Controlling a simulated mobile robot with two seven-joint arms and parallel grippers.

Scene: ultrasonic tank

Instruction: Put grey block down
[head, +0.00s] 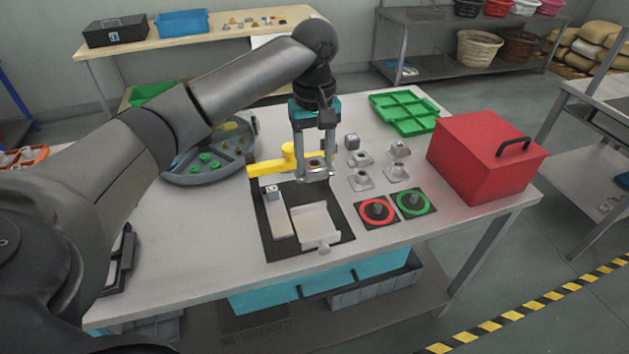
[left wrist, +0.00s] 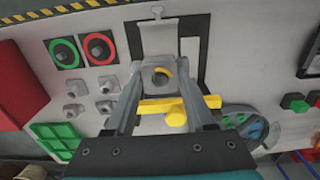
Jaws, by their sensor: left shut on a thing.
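My left gripper (head: 315,174) hangs over the back right of the black panel on the table. It is shut on a grey block (left wrist: 159,77) with a round opening in its face. The left wrist view shows the block between the fingertips of my left gripper (left wrist: 160,82). The block seems to be held above the table, but the gap below it is hard to judge. The fingers partly hide it in the head view. My right gripper is not in view.
The black panel (head: 268,242) bears a pale open tray (head: 315,222) and a pale strip with a small grey cube (head: 272,192). A yellow handle-like part (head: 266,168) is close beside the gripper. Several grey fittings (head: 360,181), red and green rings, and a red box (head: 480,160) stand to the right.

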